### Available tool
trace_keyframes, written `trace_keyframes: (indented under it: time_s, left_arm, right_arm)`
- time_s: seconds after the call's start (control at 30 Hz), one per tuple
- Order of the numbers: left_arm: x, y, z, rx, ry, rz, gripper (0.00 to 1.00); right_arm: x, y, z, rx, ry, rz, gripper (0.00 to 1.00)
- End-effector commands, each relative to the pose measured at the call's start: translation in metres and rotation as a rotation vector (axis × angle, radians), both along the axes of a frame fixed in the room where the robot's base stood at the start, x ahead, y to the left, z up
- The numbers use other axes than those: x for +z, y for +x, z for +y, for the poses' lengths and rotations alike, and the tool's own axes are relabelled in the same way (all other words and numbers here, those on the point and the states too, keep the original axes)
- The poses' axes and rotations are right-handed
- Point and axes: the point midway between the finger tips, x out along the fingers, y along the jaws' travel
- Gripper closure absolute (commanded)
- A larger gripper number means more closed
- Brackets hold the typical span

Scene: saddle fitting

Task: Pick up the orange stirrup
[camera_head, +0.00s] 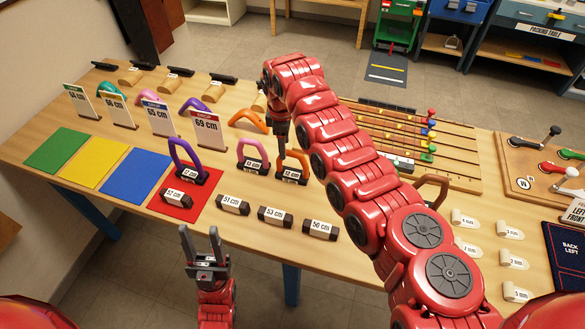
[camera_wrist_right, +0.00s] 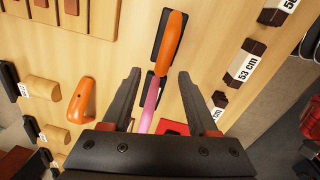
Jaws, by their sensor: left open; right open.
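The orange stirrup (camera_head: 304,160) stands upright on its dark labelled base, right of the pink stirrup (camera_head: 240,149). My right gripper (camera_head: 281,141) is above and close to the orange stirrup, pointing down; it hides part of that area. In the right wrist view, the orange stirrup (camera_wrist_right: 171,45) is ahead of the open, empty fingers, and the pink stirrup (camera_wrist_right: 152,98) shows between them. I cannot tell the exact gap to the orange stirrup. My left gripper (camera_head: 203,243) is open and empty, low near the table's front edge.
A purple stirrup (camera_head: 178,152) stands on the red mat (camera_head: 208,196). Labelled blocks (camera_head: 275,215) lie in front of the stirrups. A separate orange arch (camera_head: 247,118), also in the right wrist view (camera_wrist_right: 79,100), lies behind. A wire board (camera_head: 405,145) is to the right.

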Motion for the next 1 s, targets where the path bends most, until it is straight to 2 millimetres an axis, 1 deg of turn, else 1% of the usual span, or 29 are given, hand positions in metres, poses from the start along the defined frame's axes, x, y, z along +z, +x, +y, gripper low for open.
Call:
trace_keyframes:
  time_s: [0.03,0.07,0.17,0.2,0.3,0.4,0.63,0.77,0.8,0.87,0.9,0.97,1.0]
  left_arm:
    - [0.010,0.000,0.000,0.000,0.000,0.000,0.50]
    - [0.015,0.000,0.000,0.000,0.000,0.000,0.50]
    - [0.023,0.000,0.000,0.000,0.000,-0.001,0.50]
    - [0.021,0.000,0.000,0.000,0.000,-0.001,0.50]
    - [0.021,0.000,0.000,0.000,0.000,0.000,0.50]
    - [0.021,0.000,0.000,0.000,0.000,0.000,0.50]
    - [0.021,0.000,0.000,0.000,0.000,0.000,0.50]
    - [0.021,0.000,0.000,0.000,0.000,0.000,0.50]
    - [0.021,0.000,0.000,0.000,0.000,-0.001,0.50]
    - [0.021,0.000,0.000,0.000,0.000,0.000,0.50]
    - [0.021,0.000,0.000,0.000,0.000,0.000,0.50]
    - [0.021,0.000,0.000,0.000,0.000,0.000,0.50]
    - [0.021,0.000,0.000,0.000,0.000,0.000,0.50]
  right_arm:
    - [-0.002,-0.001,0.002,0.002,-0.001,0.003,0.41]
    - [-0.006,-0.001,0.002,0.003,-0.001,0.004,0.41]
    - [-0.021,-0.001,0.003,0.001,-0.002,0.006,0.41]
    - [-0.029,0.000,0.003,0.002,-0.002,0.005,0.41]
    - [-0.041,0.002,0.003,0.002,-0.003,0.003,0.41]
    - [-0.046,0.003,0.002,0.000,-0.002,0.002,0.41]
    - [-0.047,0.003,0.002,0.000,-0.001,0.001,0.41]
    - [-0.047,0.003,0.002,0.000,0.000,0.001,0.64]
    - [-0.047,0.003,0.002,0.000,-0.001,0.001,0.71]
    - [-0.047,0.003,0.002,0.000,-0.001,0.001,0.82]
    - [-0.047,0.003,0.002,0.000,-0.001,0.001,0.89]
    - [-0.046,0.003,0.002,0.000,0.000,0.001,1.00]
    - [-0.046,0.003,0.002,0.000,0.000,0.001,1.00]
